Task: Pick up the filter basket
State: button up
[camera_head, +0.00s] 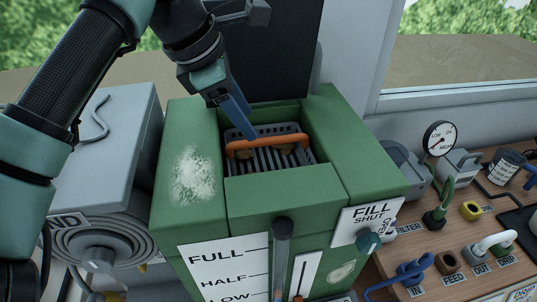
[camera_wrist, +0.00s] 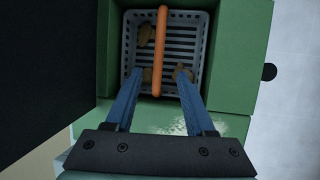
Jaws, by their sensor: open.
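The filter basket (camera_head: 265,158) is a grey slatted basket with an orange bar handle (camera_head: 267,142). It sits down inside the open top of a green tank, with several brown bits in it. In the wrist view the basket (camera_wrist: 203,35) lies ahead, its handle (camera_wrist: 161,50) running up the picture between my blue fingers. My gripper (camera_head: 247,132) is above the tank opening, fingers pointing down toward the left part of the handle. In the wrist view my gripper (camera_wrist: 157,72) is open, with a finger on each side of the handle's near end. I cannot tell whether either finger touches it.
The green tank (camera_head: 195,140) has raised walls around the basket, and a dark upright panel (camera_head: 275,50) stands behind it. A grey box (camera_head: 110,140) with a coiled hose is at left. A wooden bench (camera_head: 450,235) with fittings and a gauge (camera_head: 440,137) is at right.

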aim_at(264, 139)
jog(key=x, duration=0.3)
jog(key=shift+d+f, duration=0.15)
jog(key=shift+f, duration=0.05)
jog(key=x, duration=0.2)
jog(key=p+x, duration=0.1)
jog(key=x, duration=0.1)
jog(key=shift+w+d+f, duration=0.25)
jog(key=shift+d, duration=0.1)
jog(key=shift+f, duration=0.25)
jog(key=shift+f, duration=0.25)
grip_shut()
